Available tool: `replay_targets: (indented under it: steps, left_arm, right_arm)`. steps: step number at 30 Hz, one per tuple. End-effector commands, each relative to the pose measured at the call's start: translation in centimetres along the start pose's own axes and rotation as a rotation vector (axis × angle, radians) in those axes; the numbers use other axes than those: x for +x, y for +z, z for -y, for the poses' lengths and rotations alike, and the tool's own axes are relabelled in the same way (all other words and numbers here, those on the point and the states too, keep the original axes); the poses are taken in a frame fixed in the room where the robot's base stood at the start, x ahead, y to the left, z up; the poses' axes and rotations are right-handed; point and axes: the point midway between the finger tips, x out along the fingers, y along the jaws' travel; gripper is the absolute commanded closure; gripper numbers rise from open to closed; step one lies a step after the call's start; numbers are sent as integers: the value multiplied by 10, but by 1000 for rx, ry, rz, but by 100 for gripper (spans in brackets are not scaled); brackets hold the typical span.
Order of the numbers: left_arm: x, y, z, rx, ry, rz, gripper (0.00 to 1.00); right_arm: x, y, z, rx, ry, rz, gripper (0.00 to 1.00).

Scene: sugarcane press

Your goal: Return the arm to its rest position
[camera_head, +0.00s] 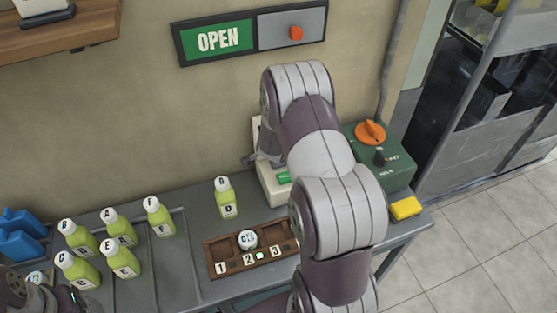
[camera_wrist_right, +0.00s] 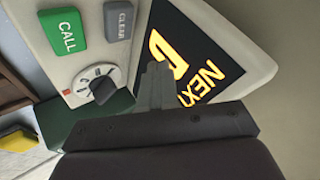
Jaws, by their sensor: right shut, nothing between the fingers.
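My right arm (camera_head: 338,215) rises from the bottom of the head view and bends over the table toward the wall. Its gripper (camera_head: 254,160) is mostly hidden behind the arm, beside the white call panel (camera_head: 275,193). In the right wrist view the right gripper (camera_wrist_right: 156,80) is shut and empty, in front of the panel's dark display (camera_wrist_right: 200,60) with yellow "NEXT" lettering. I cannot tell whether it touches the panel. My left arm (camera_head: 15,290) shows only at the bottom left corner, and its fingers are not clear.
Several lettered green bottles (camera_head: 122,260) stand at left; bottle D (camera_head: 226,198) stands apart. A wooden numbered tray (camera_head: 228,263) holds a white round object (camera_head: 247,239). A green box (camera_head: 385,165) with an orange knob and a yellow block (camera_head: 405,208) are right of my arm.

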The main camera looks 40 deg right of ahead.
Motion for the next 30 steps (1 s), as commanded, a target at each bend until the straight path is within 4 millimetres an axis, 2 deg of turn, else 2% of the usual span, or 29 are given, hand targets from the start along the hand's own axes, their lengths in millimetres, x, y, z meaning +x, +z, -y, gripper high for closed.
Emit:
replay_targets:
  steps: [9, 11, 13, 14, 15, 17, 18, 21, 24, 26, 27, 30]
  left_arm:
    - [0, 0, 0, 0, 0, 0, 22]
    - [0, 0, 0, 0, 0, 0, 22]
    - [0, 0, 0, 0, 0, 0, 22]
    - [0, 0, 0, 0, 0, 0, 22]
    - [0, 0, 0, 0, 0, 0, 22]
    - [0, 0, 0, 0, 0, 0, 22]
    - [0, 0, 0, 0, 0, 0, 22]
    - [0, 0, 0, 0, 0, 0, 22]
    - [0, 0, 0, 0, 0, 0, 22]
    - [0, 0, 0, 0, 0, 0, 22]
    - [0, 0, 0, 0, 0, 0, 22]
    - [0, 0, 0, 0, 0, 0, 22]
  right_arm:
    - [0, 0, 0, -9, 1, 1, 100]
    - [0, 10, -5, -60, 18, 45, 100]
    - [-8, 36, -26, -181, 69, 165, 100]
    - [-21, 50, -35, -271, 92, 250, 100]
    - [-48, 70, -43, -420, 105, 375, 100]
    - [-96, 96, -52, -654, 102, 543, 100]
    - [-129, 108, -60, -801, 95, 636, 100]
    - [-202, 123, -81, -1129, 69, 796, 100]
    - [-255, 126, -92, -1363, 18, 837, 100]
    - [-269, 128, -83, -1420, -40, 802, 100]
    - [-272, 130, -76, -1431, -64, 786, 100]
    - [-274, 132, -73, -1440, -74, 784, 100]
